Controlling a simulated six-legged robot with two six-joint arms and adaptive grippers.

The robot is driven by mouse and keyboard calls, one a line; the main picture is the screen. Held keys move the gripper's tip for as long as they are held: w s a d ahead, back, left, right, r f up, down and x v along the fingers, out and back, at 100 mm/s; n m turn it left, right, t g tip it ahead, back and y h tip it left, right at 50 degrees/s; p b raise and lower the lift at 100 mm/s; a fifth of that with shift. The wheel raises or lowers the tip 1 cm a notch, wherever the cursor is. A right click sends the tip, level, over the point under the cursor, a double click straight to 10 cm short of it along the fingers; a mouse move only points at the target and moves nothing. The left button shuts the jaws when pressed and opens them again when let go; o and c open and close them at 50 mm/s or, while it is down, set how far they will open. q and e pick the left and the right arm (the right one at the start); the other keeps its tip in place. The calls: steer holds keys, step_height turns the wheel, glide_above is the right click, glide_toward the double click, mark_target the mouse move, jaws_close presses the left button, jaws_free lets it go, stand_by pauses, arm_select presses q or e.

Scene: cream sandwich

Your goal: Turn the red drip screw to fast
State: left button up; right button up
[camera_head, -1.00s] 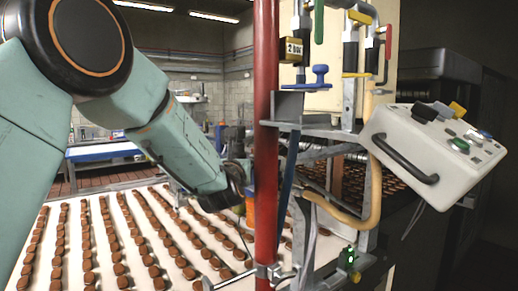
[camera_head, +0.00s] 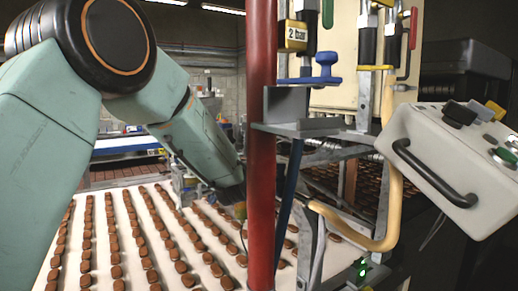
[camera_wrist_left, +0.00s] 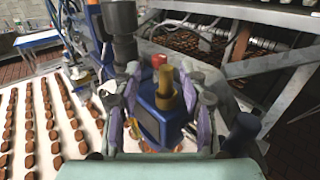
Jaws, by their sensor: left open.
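In the left wrist view a small red part (camera_wrist_left: 158,60), which may be the red drip screw, shows just behind a brass-yellow cylinder (camera_wrist_left: 166,88). The cylinder stands on a dark blue block (camera_wrist_left: 160,122). My left gripper (camera_wrist_left: 160,82) is open, with lilac-padded fingers on both sides of the block; I cannot tell whether they touch it. In the head view my left arm reaches behind the red post, which partly hides the gripper end. The screw cannot be made out in the head view. My right gripper is not in view.
A red post (camera_head: 262,140) stands in front of my left arm's end. A metal shelf (camera_head: 300,127) with a blue-handled valve (camera_head: 314,72) juts out beside it. A control box (camera_head: 450,165) hangs at right. Rows of brown biscuits cover a white belt (camera_head: 130,215).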

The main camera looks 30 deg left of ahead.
arm_select(q)
steer(key=shift+w+a+r, duration=0.2)
steer(key=shift+w+r, duration=0.05)
steer(key=shift+w, duration=0.25)
steer(key=x, duration=0.2)
steer(key=p+x, duration=0.1)
steer(key=f+p+x, duration=0.1)
steer(key=x, duration=0.1)
steer(key=shift+w+a, duration=0.15)
steer(key=shift+w, duration=0.15)
steer(key=shift+s+r, duration=0.35)
steer(key=shift+s, duration=0.05)
steer(key=shift+w+f, duration=0.35)
steer(key=shift+w, duration=0.2)
steer(key=c, duration=0.4)
steer(key=shift+c, duration=0.6)
steer(key=shift+s+r, duration=0.15)
steer(key=shift+r, duration=0.05)
jaws_close()
